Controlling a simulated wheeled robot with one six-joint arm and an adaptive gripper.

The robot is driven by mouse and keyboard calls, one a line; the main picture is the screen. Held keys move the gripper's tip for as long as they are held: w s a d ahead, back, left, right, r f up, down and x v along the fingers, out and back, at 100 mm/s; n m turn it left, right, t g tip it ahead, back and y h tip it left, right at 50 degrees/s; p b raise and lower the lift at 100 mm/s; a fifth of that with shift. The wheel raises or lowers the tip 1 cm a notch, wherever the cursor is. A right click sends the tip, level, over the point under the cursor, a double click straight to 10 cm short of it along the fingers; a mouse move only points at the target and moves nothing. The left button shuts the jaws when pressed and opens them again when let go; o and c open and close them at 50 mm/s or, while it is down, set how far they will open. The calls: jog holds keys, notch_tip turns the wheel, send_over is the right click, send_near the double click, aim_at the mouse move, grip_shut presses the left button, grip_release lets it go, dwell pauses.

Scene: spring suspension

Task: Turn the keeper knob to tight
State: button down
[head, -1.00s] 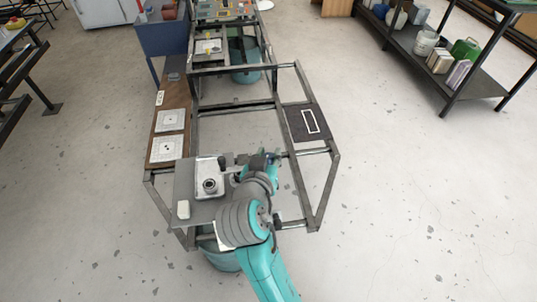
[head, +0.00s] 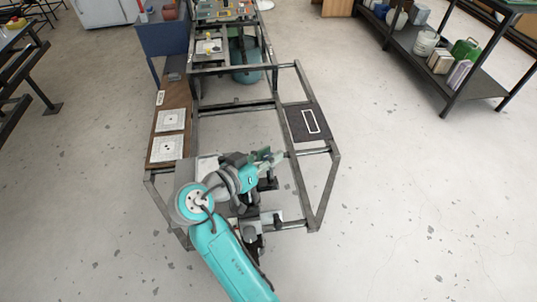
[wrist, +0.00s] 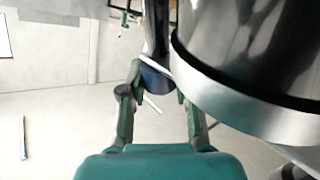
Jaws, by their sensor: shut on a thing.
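In the wrist view the two green fingers of my gripper (wrist: 160,88) are closed in on a dark blue knob-like piece (wrist: 154,80), which is partly hidden by the fingertips. It may be the keeper knob; no tight mark is readable. A dark upright post (wrist: 158,30) stands just beyond it. A large shiny cylinder with a pale rim (wrist: 235,105) fills the upper right, very near the fingers. In the head view my gripper (head: 270,158) is over the near part of the metal frame, and my arm hides most of the fixture there.
The grey metal frame (head: 325,190) has open gaps. A brown board with white plates (head: 168,135) lies along its left side. A dark panel with a white outline (head: 308,122) is on the right. Free floor (head: 420,210) lies to the right, before a black shelf (head: 455,75).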

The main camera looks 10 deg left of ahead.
dwell(0.3)
jog(key=c, duration=0.8)
grip_release()
jog(key=v, duration=1.2)
jog(key=shift+w, duration=0.1)
